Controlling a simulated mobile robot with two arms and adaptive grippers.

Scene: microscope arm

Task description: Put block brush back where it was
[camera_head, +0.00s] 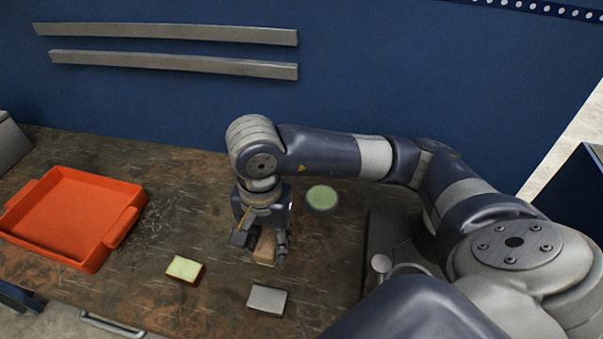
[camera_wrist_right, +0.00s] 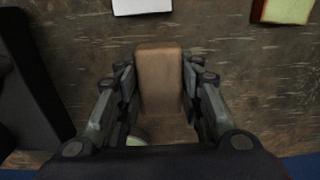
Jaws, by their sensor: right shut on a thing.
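The block brush (camera_head: 265,246) is a brown wooden block, held between the fingers of my right gripper (camera_head: 260,243) over the middle of the table. In the right wrist view the block brush (camera_wrist_right: 160,78) stands lengthwise between the two fingers of the gripper (camera_wrist_right: 160,85), which are shut on its sides. Its underside is mostly hidden, and I cannot tell whether it touches the table. My left gripper is not in view.
An orange tray (camera_head: 68,213) stands at the left of the wooden table (camera_head: 190,200). A green-and-brown sponge (camera_head: 185,269) and a white-grey block (camera_head: 267,300) lie in front. A round green-topped thing (camera_head: 322,198) is behind right. A dark object (camera_head: 400,240) stands at right.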

